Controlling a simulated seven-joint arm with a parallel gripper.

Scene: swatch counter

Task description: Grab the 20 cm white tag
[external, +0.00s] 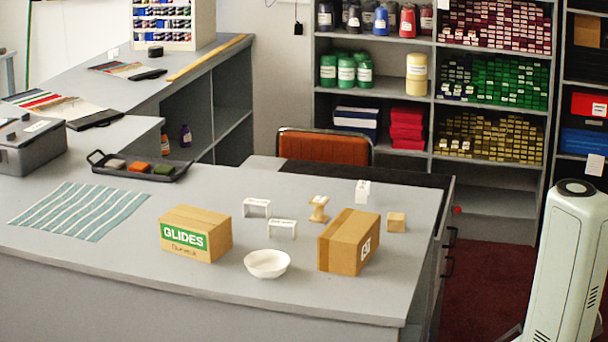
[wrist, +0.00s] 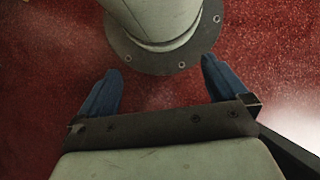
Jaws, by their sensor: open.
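Two white bridge-shaped pieces with small dark print stand on the grey counter (external: 330,292), a rear one (external: 257,207) and a front one (external: 282,228). A smaller white block-like piece (external: 362,190) with dark marks stands at the back right. The print is too small to read, so I cannot tell which is the 20 cm tag. My gripper (wrist: 155,68) shows only in the wrist view, with its two blue fingers wide apart and nothing between them. It is over red carpet (wrist: 55,60), away from the counter, and no tag shows there.
A wooden spool (external: 318,209) and a small wooden cube (external: 396,222) are nearby. A striped cloth (external: 80,211) and a black tray (external: 180,174) lie left.

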